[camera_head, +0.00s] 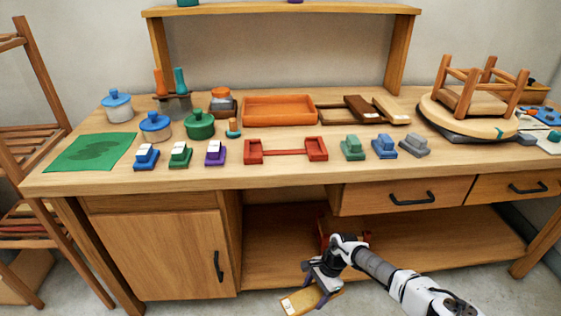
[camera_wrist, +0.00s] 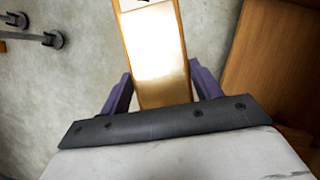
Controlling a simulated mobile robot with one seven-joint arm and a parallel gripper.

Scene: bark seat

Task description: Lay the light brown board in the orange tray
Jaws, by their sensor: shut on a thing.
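My gripper (camera_head: 316,282) is low in front of the bench, near the floor, and shut on a light brown board (camera_head: 298,304). In the wrist view the board (camera_wrist: 155,45) sticks out lengthwise from between the purple fingers of my gripper (camera_wrist: 162,88); its near end is hidden by the gripper body. The orange tray (camera_head: 280,122) stands on the bench top towards the back middle and looks empty. My gripper is well below the tray and to its right.
A rack (camera_head: 332,113) with dark and light brown boards (camera_head: 391,110) is right of the tray. A red holder (camera_head: 285,152) lies in front of it. Lidded pots (camera_head: 200,125) stand left. The bench's front edge and open lower shelf (camera_head: 270,260) are near my gripper.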

